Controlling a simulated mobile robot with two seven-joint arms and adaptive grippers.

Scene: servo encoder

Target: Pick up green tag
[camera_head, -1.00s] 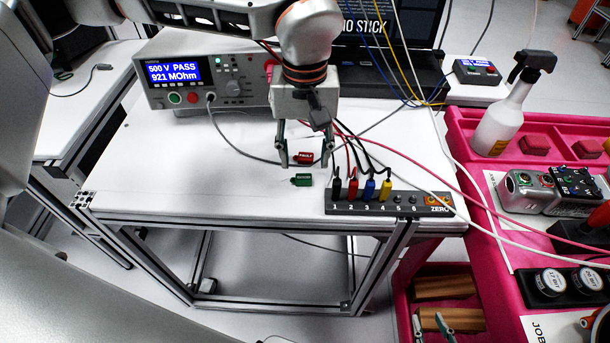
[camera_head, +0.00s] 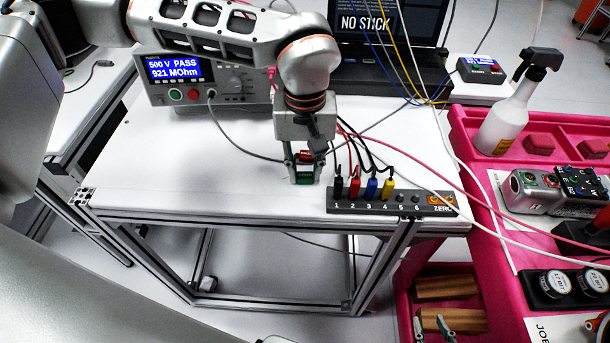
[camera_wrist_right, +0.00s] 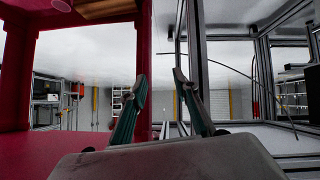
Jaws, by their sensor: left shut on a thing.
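The green tag (camera_head: 304,178) is between the fingertips of my left gripper (camera_head: 304,180), low at the white table top in the head view. The left gripper is shut on it, and its fingers hide the tag's ends. Whether the tag still touches the table I cannot tell. A red tag (camera_head: 305,156) lies just behind it, partly hidden by the gripper. My right gripper (camera_head: 431,325) shows at the bottom edge of the head view, away from the tags. In the right wrist view its two fingers (camera_wrist_right: 158,92) are apart with nothing between them.
A terminal strip (camera_head: 390,207) with coloured plugs stands close to the right of the left gripper. A tester (camera_head: 205,85) stands behind left, a laptop (camera_head: 385,80) behind. Cables run behind the gripper. The table's left part (camera_head: 170,165) is clear. A pink bench (camera_head: 490,230) stands at right.

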